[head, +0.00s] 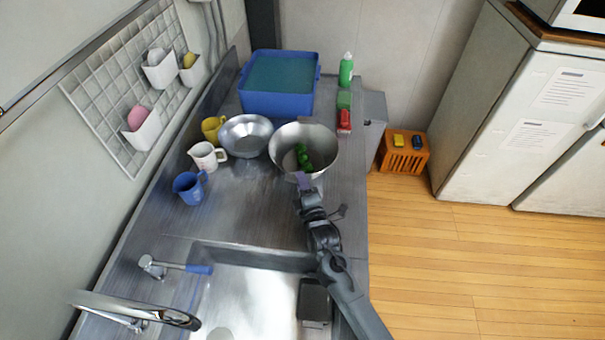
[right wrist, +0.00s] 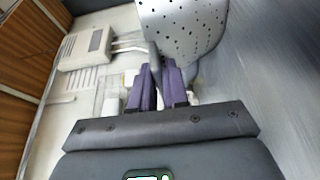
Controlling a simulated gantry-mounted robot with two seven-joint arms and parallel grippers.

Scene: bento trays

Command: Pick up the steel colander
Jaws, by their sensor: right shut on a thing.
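The steel colander (head: 283,142) is a wide silver bowl on the right side of the counter, with green vegetables (head: 303,156) inside. Its perforated wall (right wrist: 182,25) fills the top of the right wrist view. My right gripper (head: 304,182) is at the colander's near rim. In the right wrist view its purple fingers (right wrist: 160,72) are shut on the colander's edge. I cannot tell whether the colander rests on the counter or is slightly raised. My left gripper is not in view.
A second steel bowl (head: 246,136) stands close left of the colander. Yellow, white (head: 206,156) and blue (head: 188,187) cups are further left. A blue bin (head: 277,103) stands behind, with a green bottle (head: 346,70) to its right. The sink (head: 245,300) is in front.

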